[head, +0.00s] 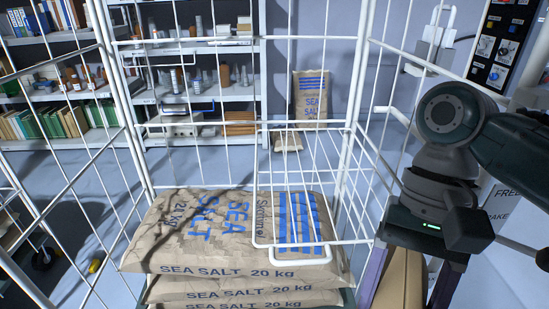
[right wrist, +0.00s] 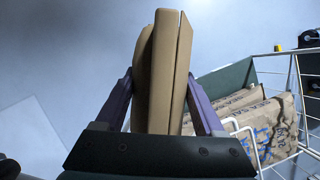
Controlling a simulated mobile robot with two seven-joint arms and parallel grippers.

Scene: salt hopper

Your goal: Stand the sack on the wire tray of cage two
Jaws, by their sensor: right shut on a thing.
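My right gripper (head: 408,275) is shut on a plain tan sack (head: 401,282), low at the right of the head view, just outside the cage. In the right wrist view the purple fingers clasp the sack (right wrist: 157,75) from both sides, with a narrow folded face showing. Its print and lower end are hidden. A white wire tray (head: 300,124) juts inside the cage (head: 357,80) at its right side, above the stacked sacks; I see nothing standing on it. No cage number shows. My left gripper is not in view.
Several sea salt sacks (head: 190,230) lie stacked in the cage. Another printed sack (head: 311,97) stands upright behind it. Shelves (head: 220,90) with books and bottles stand back left. A control panel (head: 497,45) is at upper right. Cage bars lie between my gripper and the tray.

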